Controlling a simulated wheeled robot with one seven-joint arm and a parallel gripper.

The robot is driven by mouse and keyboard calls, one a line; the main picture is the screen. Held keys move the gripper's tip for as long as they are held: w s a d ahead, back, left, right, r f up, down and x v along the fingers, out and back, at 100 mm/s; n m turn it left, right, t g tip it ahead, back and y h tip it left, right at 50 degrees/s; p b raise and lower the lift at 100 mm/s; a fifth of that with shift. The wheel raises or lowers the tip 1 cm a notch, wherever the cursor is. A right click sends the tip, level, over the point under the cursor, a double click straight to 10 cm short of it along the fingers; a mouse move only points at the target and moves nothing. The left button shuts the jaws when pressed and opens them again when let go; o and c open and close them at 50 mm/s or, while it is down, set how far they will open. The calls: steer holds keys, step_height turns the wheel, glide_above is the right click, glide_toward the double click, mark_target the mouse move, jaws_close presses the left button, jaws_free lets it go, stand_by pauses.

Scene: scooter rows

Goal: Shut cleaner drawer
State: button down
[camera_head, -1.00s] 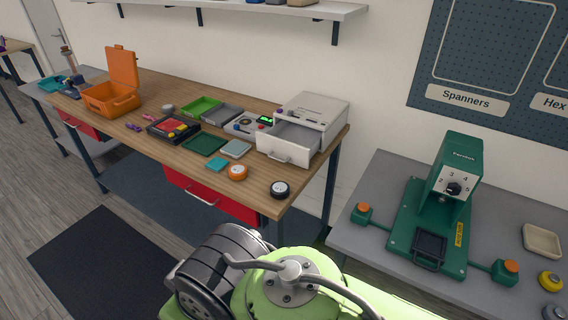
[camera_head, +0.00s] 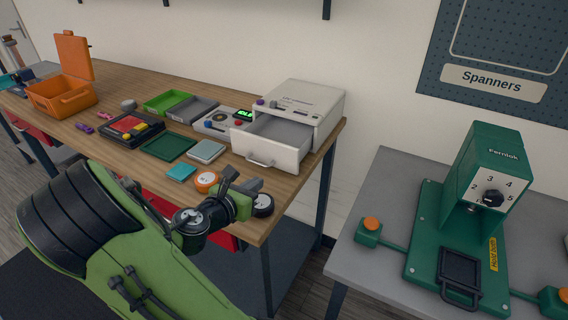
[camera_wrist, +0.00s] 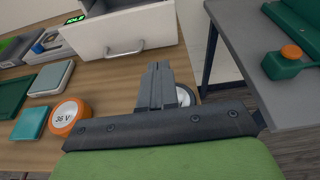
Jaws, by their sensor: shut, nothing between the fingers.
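The cleaner is a white box (camera_head: 310,100) at the right end of the wooden bench. Its drawer (camera_head: 268,146) stands pulled out toward the front, looks empty inside, and has a bar handle on its front. The drawer front (camera_wrist: 125,32) and handle also show at the top of the wrist view. My gripper (camera_head: 228,176) is shut and empty, over the bench's front edge, in front of the drawer and apart from it. In the wrist view the closed fingers (camera_wrist: 158,70) point toward the drawer front, below and right of the handle.
An orange-rimmed disc (camera_head: 206,181), a dark round disc (camera_head: 263,205) and a teal square (camera_head: 181,172) lie near my gripper. Trays and an orange box (camera_head: 62,96) stand farther left. A green press (camera_head: 465,220) stands on the grey table at right, across a gap.

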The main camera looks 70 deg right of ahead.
steer(key=shift+s+d+r+p, duration=0.1)
steer(key=shift+d+r+p, duration=0.3)
steer(key=shift+p, duration=0.35)
steer(key=shift+d+f+p, duration=0.1)
steer(key=shift+d+p, duration=0.15)
steer(key=shift+p, duration=0.45)
glide_toward(287, 161)
steer(key=shift+s+f+p, duration=0.1)
steer(key=shift+f+p, duration=0.2)
steer(key=shift+f, duration=0.25)
steer(key=x, duration=0.4)
steer(key=r+p+x, duration=0.1)
steer(key=x, duration=0.1)
steer(key=shift+d, duration=0.25)
